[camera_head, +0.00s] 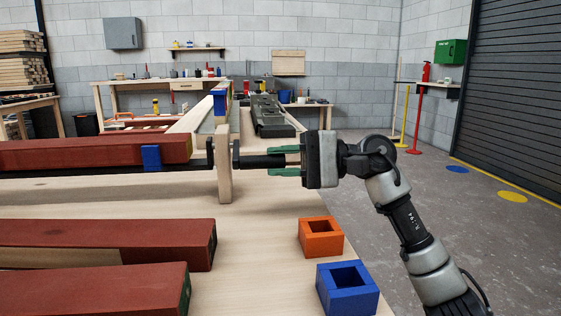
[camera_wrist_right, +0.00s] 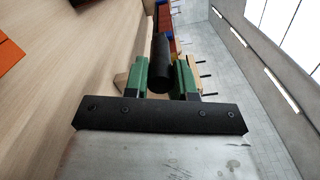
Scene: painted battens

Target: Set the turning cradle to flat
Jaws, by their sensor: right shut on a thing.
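The turning cradle has a pale wooden upright post (camera_head: 223,175) on the bench, with a dark bar running left from it. A long red-painted batten (camera_head: 90,153) lies along the bar, with a blue clip (camera_head: 151,158) around it near its right end. A black round handle (camera_head: 262,161) sticks out to the right of the post; it also shows in the right wrist view (camera_wrist_right: 160,68). My right gripper (camera_head: 284,161) is shut on this handle, its green fingers above and below it in the head view. My left gripper is not in view.
An orange square holder (camera_head: 321,237) and a blue square holder (camera_head: 347,287) stand near the bench's right edge. Two more red battens (camera_head: 95,290) (camera_head: 170,236) lie at the front left. A workbench (camera_head: 150,82) stands at the back wall.

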